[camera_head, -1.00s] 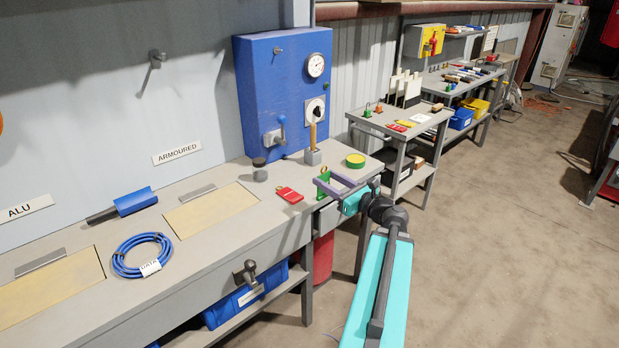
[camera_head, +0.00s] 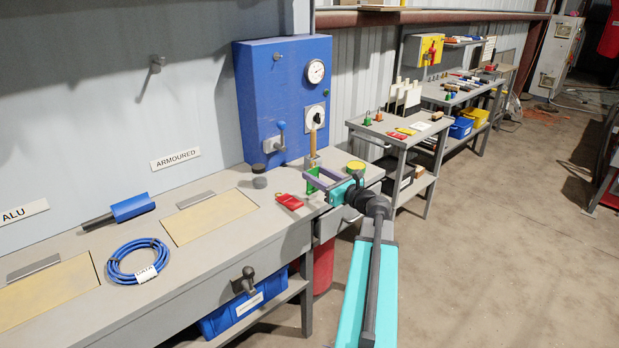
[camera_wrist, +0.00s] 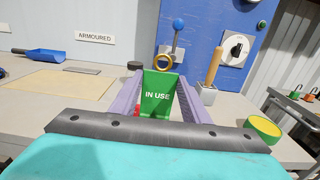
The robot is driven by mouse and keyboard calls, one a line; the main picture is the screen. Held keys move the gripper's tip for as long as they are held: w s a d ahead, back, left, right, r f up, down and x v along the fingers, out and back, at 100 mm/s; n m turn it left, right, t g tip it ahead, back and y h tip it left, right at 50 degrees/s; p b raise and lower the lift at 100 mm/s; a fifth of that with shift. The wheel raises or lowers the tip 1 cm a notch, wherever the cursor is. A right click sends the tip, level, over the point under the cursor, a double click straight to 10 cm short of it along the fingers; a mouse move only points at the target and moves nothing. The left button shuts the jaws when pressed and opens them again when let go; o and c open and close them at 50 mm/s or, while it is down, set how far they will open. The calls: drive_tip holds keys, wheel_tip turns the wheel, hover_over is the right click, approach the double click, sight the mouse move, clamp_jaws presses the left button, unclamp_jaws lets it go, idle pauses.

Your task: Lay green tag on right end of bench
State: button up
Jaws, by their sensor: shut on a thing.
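The green tag (camera_head: 312,181) is held by my gripper (camera_head: 314,178) above the right end of the bench (camera_head: 222,250), near the front edge. In the wrist view the green tag (camera_wrist: 158,96) reads "IN USE". It stands upright between the two purple fingers, with a brass-coloured ring at its top. My gripper (camera_wrist: 159,88) is shut on it. Whether its lower edge touches the bench cannot be told.
A red tag (camera_head: 289,202) lies just left of the green one. A wooden-handled tool (camera_head: 313,143) stands behind, below the blue panel (camera_head: 262,85). A small dark jar (camera_head: 259,182) stands left.

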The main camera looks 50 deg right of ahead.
sight(317, 172)
drive_tip(key=shift+w+d+f, duration=0.1)
drive_tip(key=shift+w+d, duration=0.2)
drive_tip(key=shift+w, duration=0.45)
drive_tip(key=shift+w+d+f, duration=0.1)
drive_tip(key=shift+w+d, duration=0.2)
drive_tip(key=shift+w, duration=0.4)
drive_tip(key=shift+w+d, duration=0.3)
drive_tip(key=shift+w, duration=0.45)
drive_tip(key=shift+w+d+f+p, duration=0.1)
drive_tip(key=shift+w+f, duration=0.1)
drive_tip(key=shift+f, duration=0.4)
drive_tip(key=shift+w+d+f+p, duration=0.1)
drive_tip(key=shift+w+f, duration=0.1)
drive_tip(key=shift+f, duration=0.45)
drive_tip(key=shift+w+d+f+p, duration=0.1)
drive_tip(key=shift+w+f, duration=0.1)
drive_tip(key=shift+f, duration=0.4)
drive_tip(key=shift+f, duration=0.1)
drive_tip(key=o, duration=1)
